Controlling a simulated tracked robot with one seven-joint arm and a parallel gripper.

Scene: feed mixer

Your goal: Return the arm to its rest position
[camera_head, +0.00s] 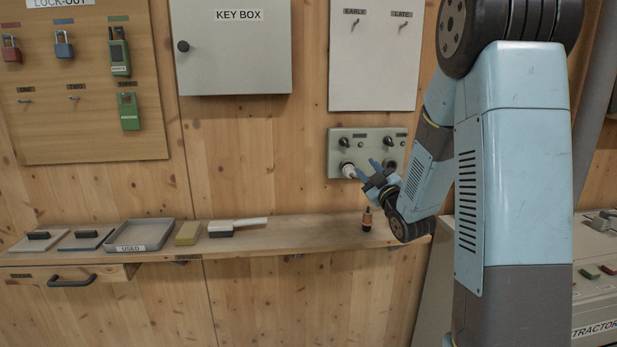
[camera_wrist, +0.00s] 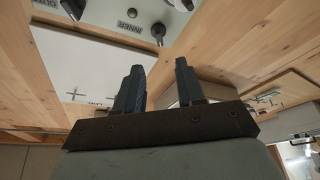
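My gripper (camera_head: 369,170) is in front of the wooden wall, just below and right of the grey control panel (camera_head: 338,152). My blue arm reaches in from the right and covers part of the wall. In the wrist view my gripper (camera_wrist: 158,66) has its two dark fingers apart with nothing between them. The control panel, with a label reading INNER, shows at the top of the wrist view (camera_wrist: 115,12).
The key box (camera_head: 235,50) and a white board (camera_head: 375,75) hang above. Machine controls (camera_head: 597,270) stand right.

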